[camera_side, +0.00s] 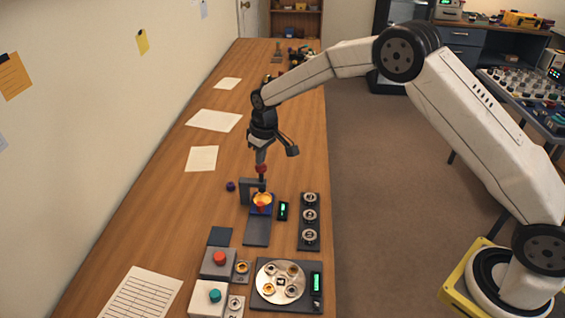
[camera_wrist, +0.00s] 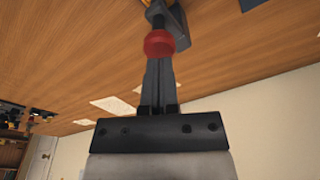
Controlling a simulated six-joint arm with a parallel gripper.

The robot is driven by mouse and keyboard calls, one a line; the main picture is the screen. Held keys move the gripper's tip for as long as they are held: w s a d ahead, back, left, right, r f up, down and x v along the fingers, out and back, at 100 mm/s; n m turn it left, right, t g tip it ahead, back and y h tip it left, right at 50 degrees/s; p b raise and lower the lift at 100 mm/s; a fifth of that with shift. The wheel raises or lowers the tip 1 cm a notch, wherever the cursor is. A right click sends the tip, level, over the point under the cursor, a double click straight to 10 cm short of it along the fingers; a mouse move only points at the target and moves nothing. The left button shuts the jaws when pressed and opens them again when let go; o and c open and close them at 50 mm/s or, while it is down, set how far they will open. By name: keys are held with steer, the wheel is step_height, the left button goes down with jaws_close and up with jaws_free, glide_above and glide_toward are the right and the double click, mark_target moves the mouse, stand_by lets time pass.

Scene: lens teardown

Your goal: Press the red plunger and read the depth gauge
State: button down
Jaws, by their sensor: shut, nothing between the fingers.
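The red plunger (camera_side: 261,168) is a round red knob on a dark shaft, standing upright over a dark bracket (camera_side: 246,190). Below it, a glowing orange ring (camera_side: 262,199) sits on a blue holder. A small black gauge with a green display (camera_side: 283,211) stands just right of the holder; its digits are too small to read. My gripper (camera_side: 261,156) points down with its tips right at the top of the knob. In the wrist view the shut fingers (camera_wrist: 158,62) end at the red knob (camera_wrist: 160,43); I cannot tell whether they touch it.
A rack with several metal rings (camera_side: 310,216) stands to the right. Nearer are a red button box (camera_side: 219,262), a teal button box (camera_side: 210,299) and a round turntable (camera_side: 280,282) with another green display. Papers (camera_side: 214,120) lie on the left; the wood there is mostly clear.

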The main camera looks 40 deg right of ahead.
mark_target(262, 166)
steer(key=shift+f, duration=0.35)
steer(key=shift+f, duration=1.9)
stand_by(1.0)
steer(key=shift+r, duration=0.1)
stand_by(0.4)
steer(key=shift+r, duration=4.45)
steer(key=shift+s+d+r, duration=0.2)
steer(key=shift+s, duration=0.25)
steer(key=s+d+m, duration=0.1)
steer(key=s+d, duration=0.1)
steer(key=s, duration=1.2)
steer(key=s+d+m, duration=0.2)
steer(key=s+d, duration=0.1)
steer(key=s, duration=1.2)
steer(key=shift+s+d+r+t, duration=0.15)
steer(key=shift+s+d+t, duration=0.15)
steer(key=shift+t, duration=0.1)
